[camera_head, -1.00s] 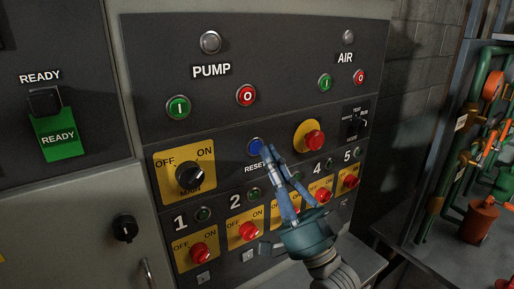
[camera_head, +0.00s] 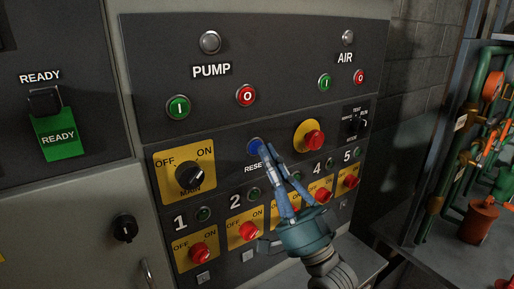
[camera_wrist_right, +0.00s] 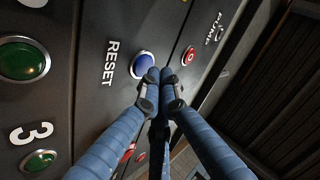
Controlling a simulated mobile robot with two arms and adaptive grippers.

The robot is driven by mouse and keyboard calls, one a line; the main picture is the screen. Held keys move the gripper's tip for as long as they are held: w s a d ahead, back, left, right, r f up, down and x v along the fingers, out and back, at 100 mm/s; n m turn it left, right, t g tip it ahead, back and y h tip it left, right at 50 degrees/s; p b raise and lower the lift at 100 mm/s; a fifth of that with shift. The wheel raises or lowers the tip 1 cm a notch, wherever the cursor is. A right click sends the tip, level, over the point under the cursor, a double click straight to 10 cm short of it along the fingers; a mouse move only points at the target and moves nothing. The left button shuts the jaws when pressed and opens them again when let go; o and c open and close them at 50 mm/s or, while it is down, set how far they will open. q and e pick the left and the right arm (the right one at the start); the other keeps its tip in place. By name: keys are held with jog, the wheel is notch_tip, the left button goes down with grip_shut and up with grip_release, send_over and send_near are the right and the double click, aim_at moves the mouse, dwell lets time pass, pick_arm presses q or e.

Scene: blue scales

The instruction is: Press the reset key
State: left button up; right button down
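The blue round reset key (camera_head: 255,146) sits on the dark panel above the partly covered RESET label. In the right wrist view the reset key (camera_wrist_right: 143,65) shows beside the whole word RESET. My right gripper (camera_head: 264,149) is shut and empty, with its blue fingertips together at the lower right edge of the key. In the right wrist view the fingertips of my right gripper (camera_wrist_right: 160,76) overlap the key's edge. I cannot tell whether they touch it or whether the key is pushed in. My left gripper is not in view.
A red emergency knob (camera_head: 314,140) on a yellow disc stands out right of the key. The black MAIN switch (camera_head: 190,176) is to the left. Red numbered knobs (camera_head: 249,231) line the row below. Green and red PUMP buttons (camera_head: 246,96) are above.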

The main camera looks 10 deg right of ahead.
jog(key=shift+w+a, duration=0.15)
jog(key=shift+w, duration=0.3)
dwell(0.6)
dwell(0.4)
jog(key=shift+s+d, duration=0.25)
jog(key=shift+s, duration=0.5)
jog(key=s, duration=0.1)
jog(key=s+d, duration=0.1)
jog(key=s, duration=0.2)
jog(key=shift+s+d+p, duration=0.3)
jog(key=shift+d+p, duration=0.05)
jog(key=shift+p, duration=0.05)
dwell(0.3)
